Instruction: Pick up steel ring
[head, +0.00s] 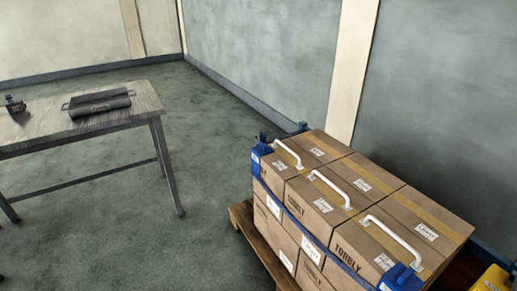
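I cannot make out a steel ring in the head view. A small dark metal object (14,104) stands on the table (50,131) at the far left; it is too small to tell what it is. A dark flat case or tray with side handles (99,103) lies near the table's right end. Neither of my grippers is in view.
A strapped stack of cardboard boxes (345,205) with white handles and blue corner pieces stands on a wooden pallet (262,250) at right. Something yellow (493,280) shows at the bottom right corner. The floor (205,180) between table and pallet is clear. Walls close off the back.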

